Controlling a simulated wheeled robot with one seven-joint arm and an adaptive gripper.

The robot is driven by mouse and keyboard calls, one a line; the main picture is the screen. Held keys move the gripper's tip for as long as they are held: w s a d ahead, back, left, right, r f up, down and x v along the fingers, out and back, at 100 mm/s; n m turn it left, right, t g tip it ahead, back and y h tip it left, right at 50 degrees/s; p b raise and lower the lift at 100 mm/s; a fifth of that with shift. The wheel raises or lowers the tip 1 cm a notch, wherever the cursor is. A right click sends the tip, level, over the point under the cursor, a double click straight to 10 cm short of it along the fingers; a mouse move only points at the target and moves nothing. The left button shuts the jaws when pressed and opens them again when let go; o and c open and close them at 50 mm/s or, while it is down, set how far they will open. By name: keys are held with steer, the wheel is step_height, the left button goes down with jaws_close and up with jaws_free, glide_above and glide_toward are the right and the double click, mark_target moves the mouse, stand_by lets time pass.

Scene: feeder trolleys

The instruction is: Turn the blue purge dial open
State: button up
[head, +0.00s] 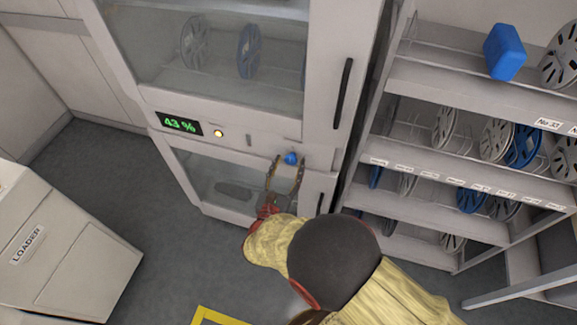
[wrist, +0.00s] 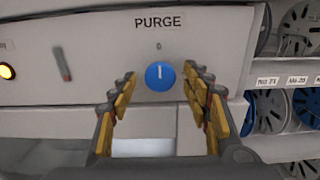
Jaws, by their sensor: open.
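The blue purge dial (head: 291,158) sits on the cabinet's front panel, between the upper and lower glass doors. In the wrist view the dial (wrist: 160,76) is round, with a white mark pointing up toward a "0" below the word PURGE. My gripper (head: 288,166) reaches up to the panel from below. In the wrist view my gripper (wrist: 160,82) is open, with one finger to the left of the dial and one to the right. Gaps show between the fingers and the dial. Whether the fingertips reach the panel's depth I cannot tell.
A grey lever (wrist: 62,64) and a lit amber lamp (head: 218,133) are left of the dial, beside a green 43 % display (head: 180,124). A shelf rack (head: 470,85) with reels stands close on the right. A white loader (head: 75,250) stands at left.

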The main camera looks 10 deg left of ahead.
steer(key=c, duration=0.3)
steer(key=c, duration=0.8)
steer(key=shift+c, duration=0.2)
